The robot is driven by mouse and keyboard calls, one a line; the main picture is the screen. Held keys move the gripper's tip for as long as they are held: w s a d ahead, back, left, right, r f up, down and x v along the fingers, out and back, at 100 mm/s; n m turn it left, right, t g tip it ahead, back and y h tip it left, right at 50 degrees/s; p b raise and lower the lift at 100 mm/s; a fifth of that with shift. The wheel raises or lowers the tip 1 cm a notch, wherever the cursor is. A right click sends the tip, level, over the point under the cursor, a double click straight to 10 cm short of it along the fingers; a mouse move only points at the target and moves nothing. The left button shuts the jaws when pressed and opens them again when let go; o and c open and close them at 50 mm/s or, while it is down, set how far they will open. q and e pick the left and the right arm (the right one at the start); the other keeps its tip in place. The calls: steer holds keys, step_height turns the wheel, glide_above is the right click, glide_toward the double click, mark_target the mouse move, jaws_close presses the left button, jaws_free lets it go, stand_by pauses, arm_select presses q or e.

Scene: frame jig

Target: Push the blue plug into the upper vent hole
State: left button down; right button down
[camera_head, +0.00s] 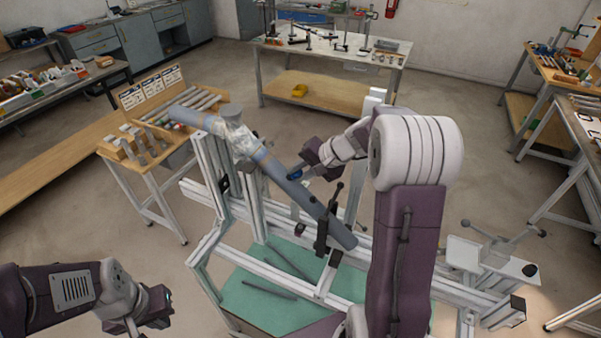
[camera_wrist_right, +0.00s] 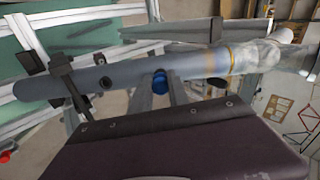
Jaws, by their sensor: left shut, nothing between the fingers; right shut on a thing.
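The blue plug (camera_head: 295,174) is in my right gripper (camera_head: 303,170), which is shut on it beside the long grey pipe (camera_head: 284,182). The right wrist view shows the plug (camera_wrist_right: 160,80) end-on between the fingertips, overlapping the pipe's near edge; whether it touches the pipe is unclear. In that view a round dark hole (camera_wrist_right: 105,83) shows in the pipe left of the plug. A dark oval (camera_wrist_right: 217,82) lies right of the plug at the pipe's edge; I cannot tell if it is a hole. My left gripper (camera_head: 165,302) is shut and empty at the lower left, away from the pipe.
A black clamp (camera_head: 323,236) grips the pipe's lower end on an aluminium frame (camera_head: 275,272). Clear wrapping (camera_head: 236,138) covers the upper part. A green board (camera_head: 262,297) with dark rods lies beneath. A small wooden table (camera_head: 150,165) stands left of the frame.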

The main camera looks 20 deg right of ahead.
steer(key=shift+b+x, duration=0.45)
steer(key=shift+x, duration=0.4)
steer(key=c, duration=1.2)
jaws_free()
steer(key=b+v, duration=0.2)
steer(key=v, duration=0.7)
steer(key=shift+s, duration=0.1)
